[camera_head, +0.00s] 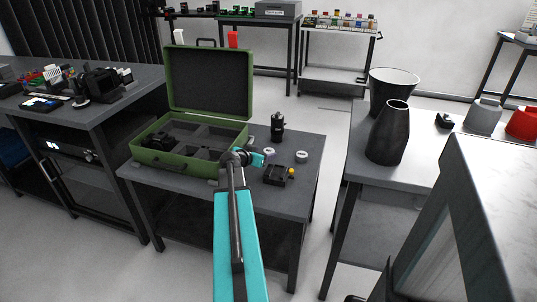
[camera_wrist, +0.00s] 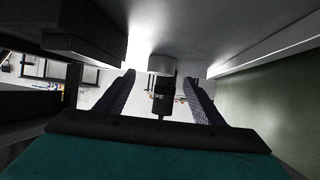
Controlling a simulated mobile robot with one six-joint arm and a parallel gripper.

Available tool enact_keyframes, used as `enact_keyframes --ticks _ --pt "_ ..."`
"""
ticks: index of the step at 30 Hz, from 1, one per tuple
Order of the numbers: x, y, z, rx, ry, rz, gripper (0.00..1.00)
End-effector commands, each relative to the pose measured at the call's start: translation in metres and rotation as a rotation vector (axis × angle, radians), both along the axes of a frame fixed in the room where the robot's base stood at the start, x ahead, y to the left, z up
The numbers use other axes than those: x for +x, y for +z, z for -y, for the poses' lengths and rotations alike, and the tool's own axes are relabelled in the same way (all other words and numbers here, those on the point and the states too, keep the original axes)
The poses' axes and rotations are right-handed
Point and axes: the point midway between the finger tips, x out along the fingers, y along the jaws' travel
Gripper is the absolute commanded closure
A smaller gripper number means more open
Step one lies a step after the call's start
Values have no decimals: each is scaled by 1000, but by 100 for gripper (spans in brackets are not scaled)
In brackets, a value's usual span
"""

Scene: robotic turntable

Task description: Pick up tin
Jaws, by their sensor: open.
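A small pale round tin (camera_head: 268,152) stands on the grey table, just beyond the tip of my gripper (camera_head: 257,158) in the head view. The fingers are apart and nothing is held. I cannot tell whether the tin is between the fingertips or just ahead of them. A second pale round piece (camera_head: 301,156) stands further right.
An open green case (camera_head: 175,158) stands left of my gripper. A black bottle-like object (camera_head: 277,128) stands behind the tin and shows in the wrist view (camera_wrist: 163,98). The table's right front is clear.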

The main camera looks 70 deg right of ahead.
Motion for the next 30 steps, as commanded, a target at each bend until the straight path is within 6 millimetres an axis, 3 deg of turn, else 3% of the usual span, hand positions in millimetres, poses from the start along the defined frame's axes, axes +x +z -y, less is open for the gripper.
enact_keyframes --ticks 12,30 --pt "-3 -16 35 0 0 0 38" --pt "-3 -18 37 0 2 0 38"
